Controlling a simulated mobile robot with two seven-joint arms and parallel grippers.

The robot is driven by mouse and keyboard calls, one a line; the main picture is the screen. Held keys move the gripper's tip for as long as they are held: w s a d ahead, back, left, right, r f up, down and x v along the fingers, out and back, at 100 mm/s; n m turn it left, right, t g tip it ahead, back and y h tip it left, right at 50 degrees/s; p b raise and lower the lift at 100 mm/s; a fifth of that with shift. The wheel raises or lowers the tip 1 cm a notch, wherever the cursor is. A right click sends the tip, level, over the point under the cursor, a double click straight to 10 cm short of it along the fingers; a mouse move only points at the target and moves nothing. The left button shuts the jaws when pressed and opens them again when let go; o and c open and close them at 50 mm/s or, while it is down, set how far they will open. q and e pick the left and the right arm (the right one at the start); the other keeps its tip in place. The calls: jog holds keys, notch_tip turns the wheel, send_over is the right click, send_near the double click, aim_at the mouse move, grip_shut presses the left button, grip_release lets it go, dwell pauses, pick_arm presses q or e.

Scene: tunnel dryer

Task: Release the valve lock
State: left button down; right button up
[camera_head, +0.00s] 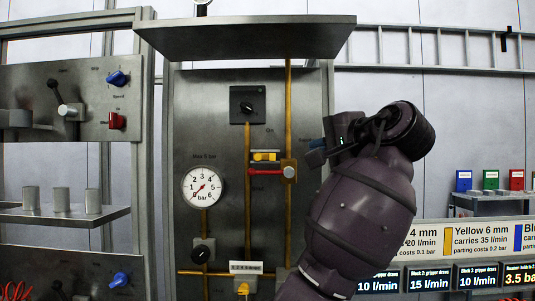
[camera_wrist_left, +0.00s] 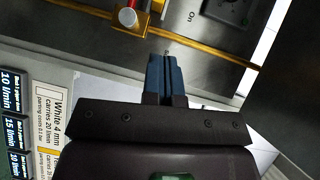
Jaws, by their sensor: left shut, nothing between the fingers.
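The valve on the panel has a red lever (camera_head: 265,171) lying level, with a round silver hub (camera_head: 289,172) on a brass block at its right end. A small yellow piece (camera_head: 265,155), perhaps the lock, sits just above the lever. My left gripper (camera_head: 316,150) is shut and empty, to the right of the valve and apart from it. In the left wrist view its blue fingers (camera_wrist_left: 166,76) are together, with the silver hub (camera_wrist_left: 128,17) beyond them at the top. The yellow piece is not clear there. My right gripper is not in view.
A pressure gauge (camera_head: 202,187) reads near zero on the panel (camera_head: 225,130). A black knob (camera_head: 247,106) sits above the valve. A metal shelf (camera_head: 245,36) juts out overhead. Brass pipes (camera_head: 288,110) run beside the valve. Signs (camera_head: 470,237) stand at lower right.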

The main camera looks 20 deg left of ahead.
pick_arm(q)
jog(key=shift+d, duration=0.1)
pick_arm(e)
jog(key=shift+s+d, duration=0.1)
pick_arm(q)
jog(key=p, duration=0.3)
send_near(271, 155)
jog(key=x, duration=0.4)
jog(key=shift+w+d+r, duration=0.1)
jog(key=shift+w+d, duration=0.05)
jog(key=shift+d, duration=0.05)
jog(key=a, duration=0.3)
jog(key=shift+s+f, duration=0.25)
jog(key=shift+a+f, duration=0.1)
jog(key=shift+a, duration=0.25)
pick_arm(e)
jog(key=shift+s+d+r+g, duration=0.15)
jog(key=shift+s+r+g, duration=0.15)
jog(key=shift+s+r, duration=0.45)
pick_arm(q)
jog(key=shift+s, duration=0.1)
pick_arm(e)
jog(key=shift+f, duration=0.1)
